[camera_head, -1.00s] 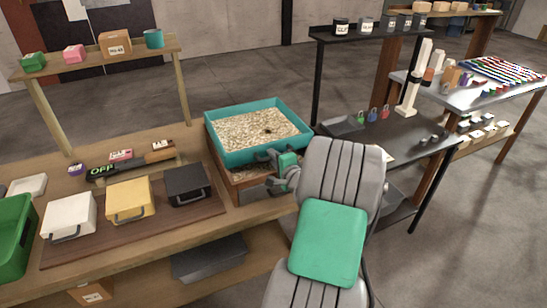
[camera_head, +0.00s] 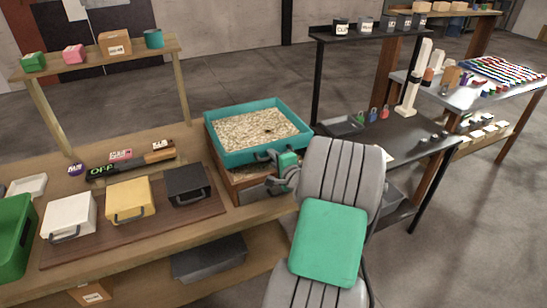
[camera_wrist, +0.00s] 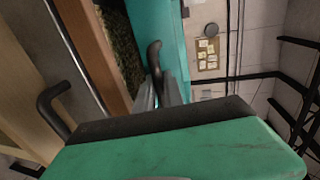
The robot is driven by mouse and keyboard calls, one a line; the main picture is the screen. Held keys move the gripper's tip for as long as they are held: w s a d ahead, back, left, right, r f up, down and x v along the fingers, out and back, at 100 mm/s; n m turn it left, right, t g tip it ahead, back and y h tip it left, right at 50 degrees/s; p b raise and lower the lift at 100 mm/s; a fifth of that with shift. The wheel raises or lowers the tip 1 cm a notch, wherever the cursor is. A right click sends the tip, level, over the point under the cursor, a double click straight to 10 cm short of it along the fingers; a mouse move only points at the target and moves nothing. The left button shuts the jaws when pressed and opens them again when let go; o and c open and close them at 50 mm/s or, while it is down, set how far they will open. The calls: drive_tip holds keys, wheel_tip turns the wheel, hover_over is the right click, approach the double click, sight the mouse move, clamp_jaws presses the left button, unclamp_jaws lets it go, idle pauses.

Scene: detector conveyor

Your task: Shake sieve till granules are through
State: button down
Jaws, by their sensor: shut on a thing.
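The sieve (camera_head: 235,158) is a teal tray at the middle of the head view, resting on or just above a wooden box (camera_head: 240,189). A broad layer of pale granules (camera_head: 252,129) lies in it, with a small dark spot among them. My gripper (camera_head: 272,158) is at the sieve's near side. In the wrist view my gripper (camera_wrist: 160,92) is shut on the sieve's dark handle (camera_wrist: 153,55), beside the teal wall (camera_wrist: 142,18). Dark, grainy matter (camera_wrist: 120,45) shows between the sieve and the box edge (camera_wrist: 88,45). The box's inside is mostly hidden.
White (camera_head: 69,215), yellow (camera_head: 129,199) and black (camera_head: 187,185) handled boxes stand left on a brown board. A black detector (camera_head: 130,165) reading OFF lies behind them. A green bin (camera_head: 12,240) stands far left. A dark table (camera_head: 420,140) is to the right.

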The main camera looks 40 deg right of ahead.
drive_tip(key=v, duration=0.2)
drive_tip(key=f+b+v, duration=0.1)
drive_tip(key=v, duration=0.2)
drive_tip(key=shift+s+a, duration=0.15)
drive_tip(key=shift+s, duration=0.25)
drive_tip(key=c, duration=1.5)
unclamp_jaws()
drive_tip(key=shift+o, duration=0.2)
drive_tip(key=shift+w, duration=0.15)
